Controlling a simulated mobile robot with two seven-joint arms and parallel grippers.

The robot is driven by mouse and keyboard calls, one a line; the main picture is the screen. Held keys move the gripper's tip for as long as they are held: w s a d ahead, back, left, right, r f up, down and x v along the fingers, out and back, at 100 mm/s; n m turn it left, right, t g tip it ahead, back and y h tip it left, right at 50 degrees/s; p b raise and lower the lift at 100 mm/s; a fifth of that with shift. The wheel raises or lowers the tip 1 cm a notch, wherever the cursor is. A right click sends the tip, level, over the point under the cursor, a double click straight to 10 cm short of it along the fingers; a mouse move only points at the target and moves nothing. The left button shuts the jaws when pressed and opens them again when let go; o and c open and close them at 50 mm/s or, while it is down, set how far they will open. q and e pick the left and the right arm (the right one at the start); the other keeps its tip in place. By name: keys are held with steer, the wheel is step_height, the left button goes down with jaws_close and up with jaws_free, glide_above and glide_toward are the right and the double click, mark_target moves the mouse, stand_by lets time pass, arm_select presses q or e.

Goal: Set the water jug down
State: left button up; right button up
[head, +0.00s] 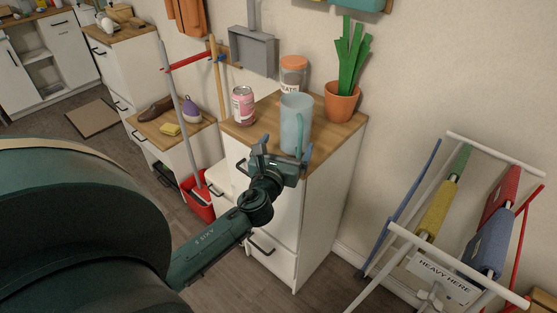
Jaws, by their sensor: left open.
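My left gripper (281,152) is open at the front edge of the cabinet top, just in front of the jug's lower part. Its two fingers are spread, one on each side of the jug's base in the picture. I cannot tell whether a finger touches the jug. My right gripper is not in view.
A pink can (243,105), an orange-lidded jar (293,73) and a potted plant (341,101) stand around the jug. A mop in a red bucket (199,200) is left of the cabinet. A drying rack (440,220) with rolled cloths stands at right.

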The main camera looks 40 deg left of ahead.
arm_select(q)
steer(key=s+d+f+n+g+h, duration=0.3)
steer(key=s+d+f+n, duration=0.5)
steer(key=n, duration=0.6)
steer(key=s+d+f+n+g+h+p, duration=0.1)
steer(key=s+d+f+n+g+h, duration=0.2)
steer(key=s+d+f+n+h, duration=0.3)
steer(key=s+d+f+n, duration=0.1)
steer(key=s+d+n, duration=0.4)
steer(key=s+n, duration=0.2)
steer(key=shift+d+f+n+g, duration=0.3)
steer(key=shift+f+n, duration=0.1)
steer(key=shift+n, duration=0.8)
